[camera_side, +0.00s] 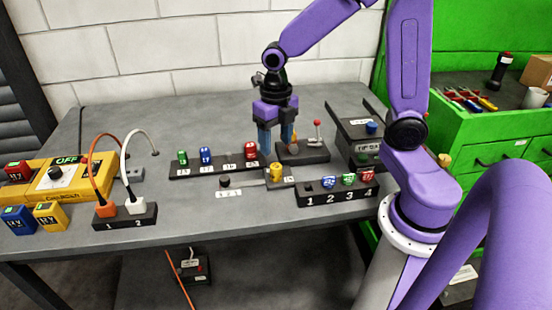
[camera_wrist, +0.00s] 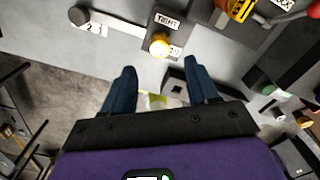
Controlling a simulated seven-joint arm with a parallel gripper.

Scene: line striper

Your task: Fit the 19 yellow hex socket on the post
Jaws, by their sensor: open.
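A small yellow socket (camera_side: 276,173) stands upright near the middle of the bench, beside a small white label. It also shows from above in the wrist view (camera_wrist: 159,44), with a pale round top. What is under it is hidden, so I cannot tell whether it sits on a post. My gripper (camera_side: 277,150) points down, open and empty, and appears above and behind the socket in the side view. In the wrist view the two dark blue fingertips (camera_wrist: 160,68) are spread apart, with the socket ahead of them and not between them.
A black rack (camera_side: 212,172) holds green, blue and red pieces. A numbered rack (camera_side: 336,198) holds blue, green and red pieces. A black block with a red-knobbed lever (camera_side: 317,132) is close to my gripper. A black knob (camera_side: 225,182) stands left.

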